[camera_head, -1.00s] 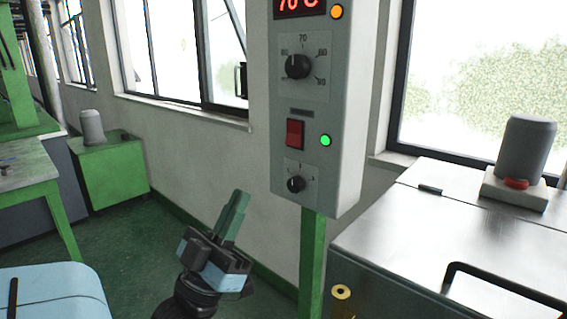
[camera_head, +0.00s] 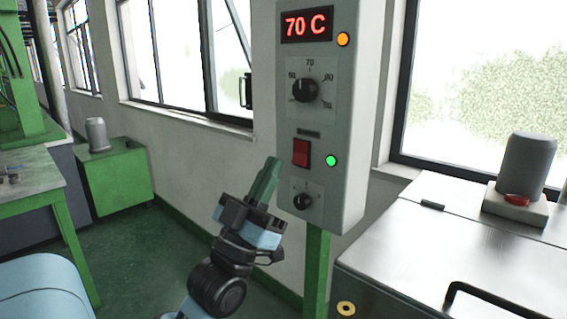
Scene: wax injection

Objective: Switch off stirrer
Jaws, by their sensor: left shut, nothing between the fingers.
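The grey control box (camera_head: 350,120) stands on a green post in the middle of the view. Its red rocker switch (camera_head: 301,153) sits left of a lit green lamp (camera_head: 331,160). Below the switch is a small black knob (camera_head: 302,201). Higher up are a large black dial (camera_head: 305,89), a lit orange lamp (camera_head: 343,39) and a red display reading 70 C (camera_head: 306,26). My left gripper (camera_head: 271,164) is shut and empty, its green fingers pointing up just left of and below the red switch. I cannot tell whether it touches the box. My right gripper is not in view.
A metal tank with a flat lid (camera_head: 430,250) stands at the right, with a grey motor (camera_head: 526,163) and a black handle (camera_head: 500,297) on it. A green cabinet (camera_head: 122,180) and a green-legged table (camera_head: 30,185) are at the left. Floor between is clear.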

